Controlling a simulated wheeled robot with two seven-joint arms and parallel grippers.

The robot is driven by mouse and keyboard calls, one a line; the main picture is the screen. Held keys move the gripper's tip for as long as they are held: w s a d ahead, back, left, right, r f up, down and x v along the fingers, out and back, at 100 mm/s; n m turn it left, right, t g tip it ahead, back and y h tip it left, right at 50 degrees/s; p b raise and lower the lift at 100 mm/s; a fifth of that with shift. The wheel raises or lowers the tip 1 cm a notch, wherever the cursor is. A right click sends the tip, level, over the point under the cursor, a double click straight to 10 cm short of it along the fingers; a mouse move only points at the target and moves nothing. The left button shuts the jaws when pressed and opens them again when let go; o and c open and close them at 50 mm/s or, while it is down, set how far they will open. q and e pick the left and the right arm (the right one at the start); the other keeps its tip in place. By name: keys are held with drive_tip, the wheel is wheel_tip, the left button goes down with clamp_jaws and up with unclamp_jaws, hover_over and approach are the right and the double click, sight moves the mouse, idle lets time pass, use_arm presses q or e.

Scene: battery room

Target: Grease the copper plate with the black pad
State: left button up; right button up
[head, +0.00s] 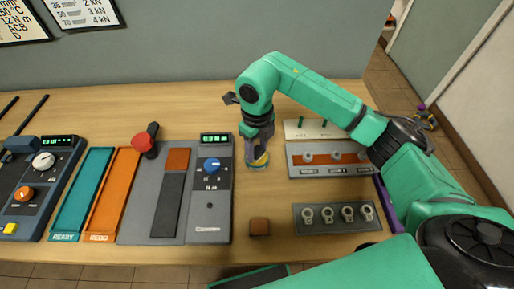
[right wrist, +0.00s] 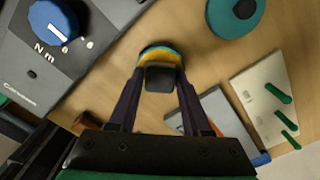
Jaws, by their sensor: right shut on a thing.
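My right gripper (head: 260,150) points down and is shut on the black pad (right wrist: 160,78), a small dark block between the fingertips. The pad is right over a round tin (head: 259,162) with a yellow inside and blue rim. The tin also shows behind the pad in the right wrist view (right wrist: 163,55); whether they touch I cannot tell. A copper-coloured square, which looks like the copper plate (head: 178,159), lies on a grey panel left of the meter, above a dark strip. My left gripper is not in view.
A meter with a blue knob (head: 211,166) stands between plate and tin. Right are a fixture with a coppery bar (head: 345,158), a white board (head: 300,129) and a row of rings (head: 338,214). A brown block (head: 259,227) lies in front. Teal (head: 83,190) and orange (head: 115,190) trays lie left.

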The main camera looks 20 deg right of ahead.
sight(260, 150)
drive_tip(key=shift+r+p, duration=2.25)
drive_tip(key=shift+r, duration=1.25)
drive_tip(key=n, duration=0.2)
drive_tip(key=shift+s+d+f+n, duration=0.15)
drive_tip(key=shift+d+f+n, duration=0.1)
drive_tip(key=shift+d+n, duration=0.15)
drive_tip(key=s+d+f+n, duration=0.1)
drive_tip(key=n, duration=0.6)
drive_tip(key=s+d+n, duration=0.2)
drive_tip(key=n, duration=0.6)
drive_tip(key=s+d+f+n, duration=0.1)
drive_tip(key=n, duration=0.6)
drive_tip(key=shift+s+d+f, duration=0.2)
drive_tip(key=shift+d+f, duration=0.05)
drive_tip(key=shift+f, duration=0.1)
drive_tip(key=n, duration=0.3)
drive_tip(key=s+n, duration=0.1)
drive_tip(key=n, duration=0.1)
drive_tip(key=shift+s+d+f, duration=0.1)
drive_tip(key=shift+d+f, duration=0.15)
drive_tip(key=shift+d, duration=0.05)
